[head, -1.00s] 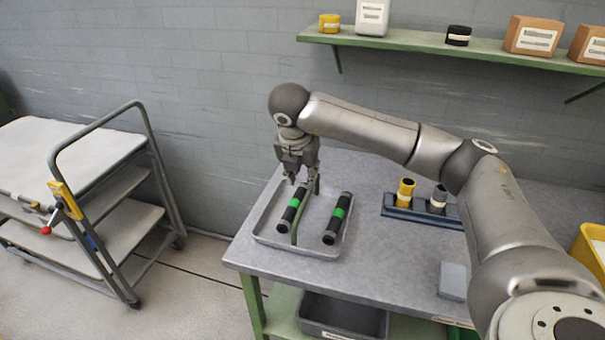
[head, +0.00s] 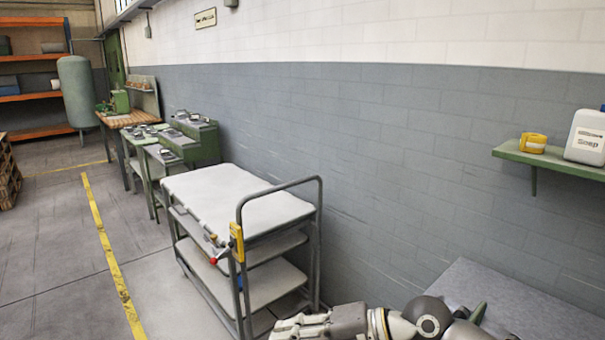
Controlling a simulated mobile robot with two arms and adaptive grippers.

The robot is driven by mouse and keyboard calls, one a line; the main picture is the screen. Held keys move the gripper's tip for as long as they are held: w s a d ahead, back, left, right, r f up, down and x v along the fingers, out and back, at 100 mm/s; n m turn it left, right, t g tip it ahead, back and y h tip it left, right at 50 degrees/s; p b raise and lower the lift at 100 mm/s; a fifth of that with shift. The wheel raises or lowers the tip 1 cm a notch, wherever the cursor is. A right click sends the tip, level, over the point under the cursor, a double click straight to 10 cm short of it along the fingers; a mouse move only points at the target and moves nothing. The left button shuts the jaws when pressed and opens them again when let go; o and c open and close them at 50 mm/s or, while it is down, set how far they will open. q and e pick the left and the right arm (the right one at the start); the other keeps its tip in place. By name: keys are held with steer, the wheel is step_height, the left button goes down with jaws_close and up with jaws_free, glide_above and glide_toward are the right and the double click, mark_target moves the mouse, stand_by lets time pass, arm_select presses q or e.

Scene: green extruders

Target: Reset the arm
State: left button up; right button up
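My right arm shows low in the head view, folded along the bottom edge. Its gripper (head: 285,326) points left in front of the cart's lower end, partly cut off by the frame. I cannot make out whether its fingers are apart or closed. A corner of the grey workbench (head: 535,310) shows at bottom right, behind the arm. A small dark green piece (head: 478,313) shows there by the arm; I cannot tell what it is. The tray and the black-and-green extruders are out of view. My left gripper is out of view.
A trolley (head: 240,200) with a pale top and grey handle stands by the wall. A green wall shelf (head: 550,160) at right holds a yellow roll (head: 533,143) and a white jug (head: 587,137). Green machines (head: 190,140) stand farther back. The floor at left is open, with a yellow line (head: 110,260).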

step_height(320, 180, up, 10)
steer(key=a+f+m+t+y, duration=0.1)
steer(key=a+m+t+y, duration=0.1)
steer(key=m+t+y, duration=0.35)
steer(key=w+d+r+m+t+h, duration=0.25)
steer(key=d+m+t+h, duration=0.25)
steer(key=d+m+t, duration=0.45)
steer(key=s+d+f+m+g+h, duration=0.1)
steer(key=d+f+m+g+h, duration=0.1)
steer(key=d+f+m+h, duration=0.65)
steer(key=s+d+f+m+g+h, duration=0.15)
steer(key=d+f+m+h, duration=0.35)
steer(key=f, duration=0.6)
steer(key=s+d+f+m+g, duration=0.1)
steer(key=s+f+g, duration=0.4)
steer(key=s+f, duration=0.45)
steer(key=s+f+m+g, duration=0.1)
steer(key=s+f+g, duration=0.45)
steer(key=s, duration=0.75)
step_height(320, 180, down, 26)
steer(key=s+g, duration=0.1)
steer(key=s+d+f+g, duration=0.1)
steer(key=s+d+f, duration=0.2)
steer(key=s+f, duration=1.3)
steer(key=shift+s+f, duration=0.35)
steer(key=shift+s, duration=0.25)
